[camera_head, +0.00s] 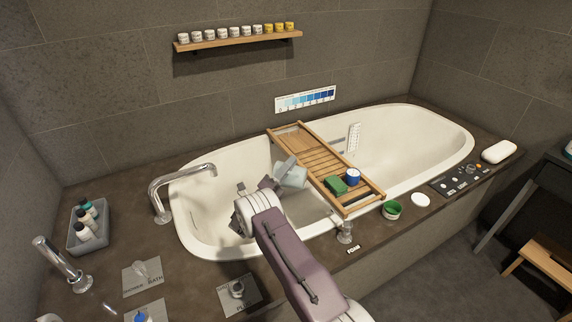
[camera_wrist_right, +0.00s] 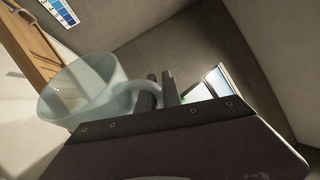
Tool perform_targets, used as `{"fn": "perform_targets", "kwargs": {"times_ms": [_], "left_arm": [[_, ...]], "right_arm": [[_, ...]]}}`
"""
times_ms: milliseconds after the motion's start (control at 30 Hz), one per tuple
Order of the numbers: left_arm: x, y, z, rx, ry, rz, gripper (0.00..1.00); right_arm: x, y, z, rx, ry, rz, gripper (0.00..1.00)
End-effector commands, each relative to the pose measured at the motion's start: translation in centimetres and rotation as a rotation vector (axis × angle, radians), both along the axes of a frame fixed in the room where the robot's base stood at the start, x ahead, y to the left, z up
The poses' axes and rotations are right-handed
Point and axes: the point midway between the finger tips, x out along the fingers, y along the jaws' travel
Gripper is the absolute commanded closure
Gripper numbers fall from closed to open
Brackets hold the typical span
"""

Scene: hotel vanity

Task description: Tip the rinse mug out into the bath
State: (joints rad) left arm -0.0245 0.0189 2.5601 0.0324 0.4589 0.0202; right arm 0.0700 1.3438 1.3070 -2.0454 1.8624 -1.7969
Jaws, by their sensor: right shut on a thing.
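The rinse mug (camera_head: 292,178) is pale, glassy blue-green, and hangs over the bath beside the wooden bath tray. My right gripper (camera_head: 268,184) is shut on its handle. In the right wrist view the mug (camera_wrist_right: 104,104) shows at the left, its handle between the two dark fingers (camera_wrist_right: 162,92). The mug looks tilted; I cannot tell whether liquid is inside. The white bath (camera_head: 215,230) lies below, with my right arm crossing its near rim. My left gripper is not in view.
The bath tray (camera_head: 318,160) spans the tub, holding a green sponge (camera_head: 335,186) and a blue-and-white jar (camera_head: 353,176). A chrome spout (camera_head: 160,184) arches over the left end. A green-lined pot (camera_head: 391,210) stands on the near ledge. The tub's right half is open.

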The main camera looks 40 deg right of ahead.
Motion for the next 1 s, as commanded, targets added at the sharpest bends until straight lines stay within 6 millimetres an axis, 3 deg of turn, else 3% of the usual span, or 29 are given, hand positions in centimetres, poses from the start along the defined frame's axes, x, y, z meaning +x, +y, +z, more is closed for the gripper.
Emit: {"fn": "perform_targets", "kwargs": {"times_ms": [33,167,200,533,600,800,1000], "left_arm": [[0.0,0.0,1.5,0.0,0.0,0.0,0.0],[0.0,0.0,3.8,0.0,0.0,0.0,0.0],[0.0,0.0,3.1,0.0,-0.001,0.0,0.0],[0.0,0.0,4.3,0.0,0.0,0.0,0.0],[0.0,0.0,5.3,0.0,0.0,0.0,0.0],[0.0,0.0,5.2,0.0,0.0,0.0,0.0],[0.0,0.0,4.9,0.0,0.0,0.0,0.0]], "right_arm": [[-0.4,-0.3,1.6,0.052,-0.07,0.001,1.0],[-2.1,-1.6,3.0,0.225,-0.286,-0.002,1.0],[-2.6,-2.0,1.6,0.269,-0.339,-0.002,1.0],[-6.2,-4.9,-1.1,0.606,-0.761,-0.004,1.0],[-5.6,-4.5,-1.7,0.714,-0.895,-0.001,1.0],[-5.0,-3.9,-4.0,0.919,-1.152,-0.004,1.0],[-4.7,-3.7,-4.5,0.972,-1.219,-0.003,1.0]]}}
